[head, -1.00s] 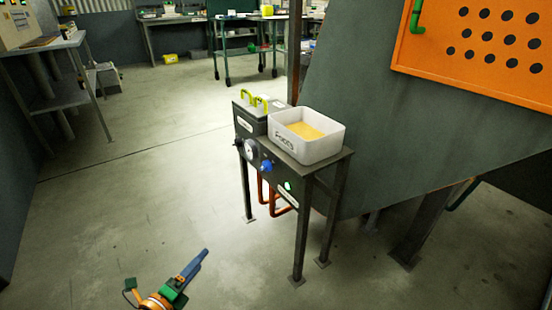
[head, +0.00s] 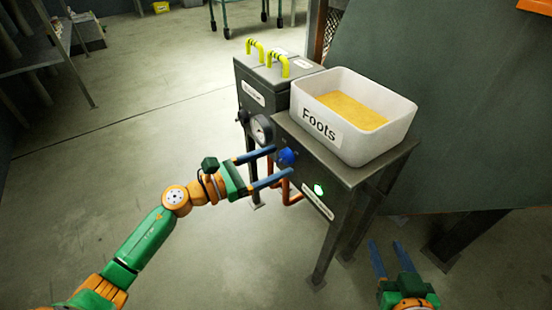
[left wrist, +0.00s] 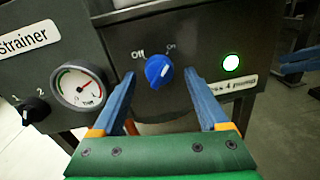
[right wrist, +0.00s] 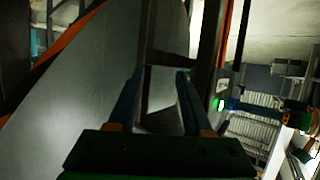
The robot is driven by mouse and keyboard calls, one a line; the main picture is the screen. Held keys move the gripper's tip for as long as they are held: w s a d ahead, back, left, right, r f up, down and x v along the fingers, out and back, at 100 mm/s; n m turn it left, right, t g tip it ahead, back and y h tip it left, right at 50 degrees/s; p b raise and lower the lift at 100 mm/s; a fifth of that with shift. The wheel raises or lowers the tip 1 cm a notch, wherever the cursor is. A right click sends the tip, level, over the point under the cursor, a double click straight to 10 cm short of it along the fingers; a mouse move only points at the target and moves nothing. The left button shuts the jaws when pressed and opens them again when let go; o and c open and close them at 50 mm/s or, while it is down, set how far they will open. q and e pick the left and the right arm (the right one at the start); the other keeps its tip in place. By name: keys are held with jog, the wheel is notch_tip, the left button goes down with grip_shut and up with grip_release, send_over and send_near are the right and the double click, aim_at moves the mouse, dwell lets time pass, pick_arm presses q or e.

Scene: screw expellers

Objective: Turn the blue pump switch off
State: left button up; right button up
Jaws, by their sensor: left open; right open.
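The blue pump switch (head: 287,157) is a round knob on the front panel of the dark metal stand. In the left wrist view the blue knob (left wrist: 159,71) has a white mark pointing up and right, towards "On"; "Off" is printed to its upper left. A green lamp (left wrist: 231,63) glows to its right, above a partly hidden pump label. My left gripper (head: 278,169) is open, its two blue fingers reaching towards the panel on either side of the knob; I cannot tell whether they touch it. My right gripper (head: 388,255) is open and empty, low at the right of the stand.
A white tub labelled "Foots" (head: 383,140) with yellow contents stands on top of the stand. Beside it is a grey box with yellow handles (head: 258,68), labelled "Strainer". A gauge (left wrist: 80,87) and a black 1-2 knob (left wrist: 34,110) sit left of the switch.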

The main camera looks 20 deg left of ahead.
pick_arm(q)
jog(key=shift+w+d, duration=0.3)
grip_shut()
